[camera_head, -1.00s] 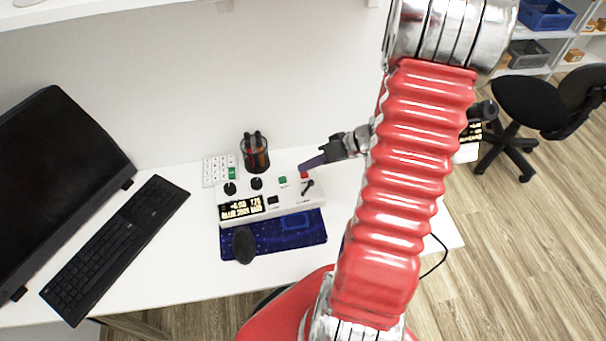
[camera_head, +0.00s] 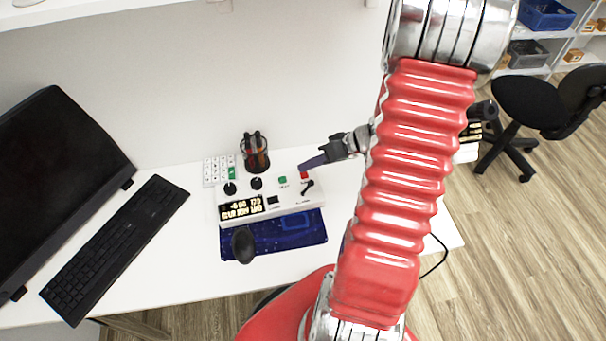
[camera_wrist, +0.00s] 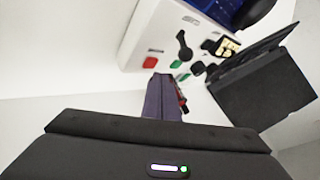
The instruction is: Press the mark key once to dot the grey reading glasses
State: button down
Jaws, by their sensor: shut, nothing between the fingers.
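A white console (camera_head: 285,209) stands on the desk with a lit display (camera_head: 241,208), black knobs, a small lever (camera_head: 308,187), a green key (camera_head: 283,180) and a red key (camera_head: 304,175). Their labels are too small to read, so I cannot tell which is the mark key. My gripper (camera_head: 304,166) is shut and empty, its tips at the red key's back edge in the head view. In the wrist view the shut fingers (camera_wrist: 164,80) point toward the console, near the red key (camera_wrist: 150,62) and green key (camera_wrist: 175,64). Contact cannot be told. I make out no grey reading glasses.
A blue mat (camera_head: 310,236) with a dark oval object (camera_head: 243,245) lies in front. A keyboard (camera_head: 115,247) and monitor (camera_head: 55,170) are at left. My red arm hides the desk's right part.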

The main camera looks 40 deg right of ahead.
jog(key=shift+s+f, duration=0.1)
jog(key=shift+f, duration=0.8)
dwell(1.1)
jog(key=shift+r, duration=0.95)
notch_tip(320, 180, up, 5)
jog(key=shift+r, duration=0.1)
dwell(0.8)
jog(key=shift+s, duration=0.15)
dwell(0.7)
